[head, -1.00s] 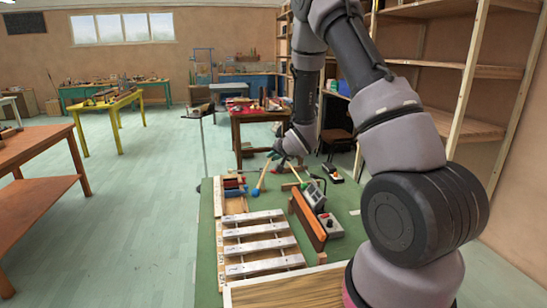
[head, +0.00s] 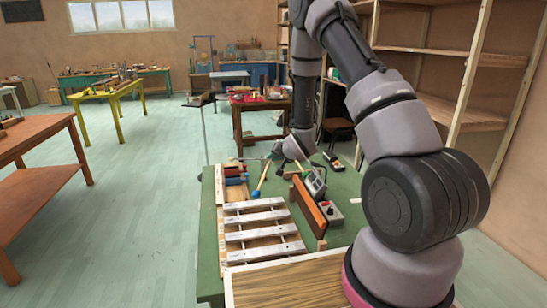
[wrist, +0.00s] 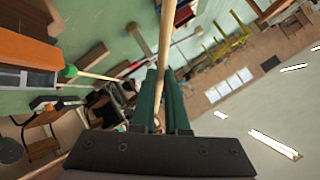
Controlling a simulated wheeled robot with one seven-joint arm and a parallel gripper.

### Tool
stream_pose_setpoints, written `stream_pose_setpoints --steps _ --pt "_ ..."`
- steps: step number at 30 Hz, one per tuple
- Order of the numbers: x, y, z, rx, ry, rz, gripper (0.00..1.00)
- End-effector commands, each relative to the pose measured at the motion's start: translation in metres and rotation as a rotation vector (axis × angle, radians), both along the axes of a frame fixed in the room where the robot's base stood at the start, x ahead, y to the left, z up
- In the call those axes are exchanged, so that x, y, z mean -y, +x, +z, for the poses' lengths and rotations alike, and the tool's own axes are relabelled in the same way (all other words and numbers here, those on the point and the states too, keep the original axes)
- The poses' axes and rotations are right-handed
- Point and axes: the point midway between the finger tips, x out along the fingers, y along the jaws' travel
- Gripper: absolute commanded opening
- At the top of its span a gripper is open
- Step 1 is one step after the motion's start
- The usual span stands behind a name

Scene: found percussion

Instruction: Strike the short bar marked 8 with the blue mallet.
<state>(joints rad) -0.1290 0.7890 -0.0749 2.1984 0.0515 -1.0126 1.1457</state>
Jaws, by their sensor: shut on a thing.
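The blue mallet's blue head (head: 256,193) hangs at the far end of the bars, with its pale wooden handle rising to my gripper (head: 277,153). In the wrist view the green jaws of my gripper (wrist: 158,100) are shut on the wooden handle (wrist: 167,35); the head lies outside that view. Several pale metal bars (head: 262,234) lie across a wooden frame, shorter toward the far end. The farthest visible bar (head: 255,205) is the shortest, just nearer to me than the blue head. The marks are too small to read, so I cannot confirm which is 8.
An upright orange-brown board (head: 308,212) and grey boxes (head: 331,211) stand right of the bars on the green tabletop (head: 208,235). A green-headed mallet (wrist: 70,72) lies near them. Red and blue rolls (head: 235,181) sit behind the bars at left.

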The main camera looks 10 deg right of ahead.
Motion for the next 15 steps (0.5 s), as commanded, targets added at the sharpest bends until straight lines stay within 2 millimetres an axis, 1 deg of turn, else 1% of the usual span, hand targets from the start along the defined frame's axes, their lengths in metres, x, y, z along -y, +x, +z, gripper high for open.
stream_pose_setpoints --steps 1,3,8,11,13,15 --pt "-0.003 -0.003 -0.010 0.010 -0.010 0.002 0.00" --pt "-0.005 -0.008 -0.025 0.042 -0.037 0.002 0.00" --pt "-0.010 -0.017 -0.055 0.131 -0.102 0.001 0.00" --pt "-0.010 -0.014 -0.048 0.145 -0.103 -0.001 0.00" --pt "-0.009 -0.014 -0.036 0.148 -0.103 -0.001 0.00" --pt "-0.009 -0.013 -0.020 0.149 -0.102 -0.002 0.00"
